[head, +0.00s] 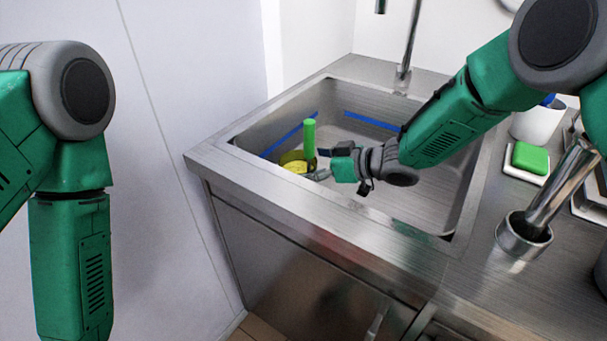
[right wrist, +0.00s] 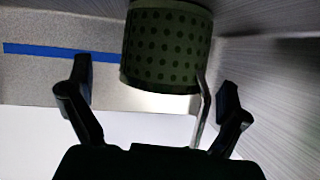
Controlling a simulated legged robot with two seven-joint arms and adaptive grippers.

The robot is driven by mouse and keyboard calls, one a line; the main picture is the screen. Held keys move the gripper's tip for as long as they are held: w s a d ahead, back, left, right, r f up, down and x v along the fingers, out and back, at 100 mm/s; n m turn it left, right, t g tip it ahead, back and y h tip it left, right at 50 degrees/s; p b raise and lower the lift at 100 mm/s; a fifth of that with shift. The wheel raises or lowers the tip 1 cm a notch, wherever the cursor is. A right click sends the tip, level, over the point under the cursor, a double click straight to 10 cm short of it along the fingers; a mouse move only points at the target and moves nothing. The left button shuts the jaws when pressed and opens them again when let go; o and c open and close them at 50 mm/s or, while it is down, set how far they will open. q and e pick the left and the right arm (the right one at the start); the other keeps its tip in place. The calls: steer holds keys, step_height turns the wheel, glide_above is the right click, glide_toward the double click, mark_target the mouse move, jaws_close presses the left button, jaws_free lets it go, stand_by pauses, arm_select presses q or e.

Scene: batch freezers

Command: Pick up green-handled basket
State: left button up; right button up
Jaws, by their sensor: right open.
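The green-handled basket stands in the sink's left part; its upright green handle (head: 309,138) rises above the yellowish basket body (head: 294,163) in the head view. In the right wrist view its dark green, dotted cylindrical body (right wrist: 166,45) is just past my fingers, and a thin metal rod (right wrist: 203,105) runs from its side between them, nearer the right finger. My right gripper (head: 321,164) is open beside the basket, to its right; its two fingers also show apart in the right wrist view (right wrist: 155,78). My left arm hangs at the left, its gripper out of frame.
The steel sink (head: 345,208) has raised walls around the basket and blue strips (head: 372,121) inside. A faucet (head: 407,50) stands behind. On the right counter are a green sponge (head: 530,158), a white container (head: 540,122) and a metal cylinder (head: 523,238).

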steer(key=shift+w+a+f, duration=0.1)
steer(key=shift+w+a, duration=0.05)
steer(key=shift+a, duration=0.45)
steer(key=shift+w+a+f, duration=0.1)
steer(key=shift+a, duration=0.5)
steer(key=shift+d, duration=0.25)
steer(key=c, duration=1.2)
steer(key=shift+d, duration=0.25)
steer(key=shift+c, duration=0.9)
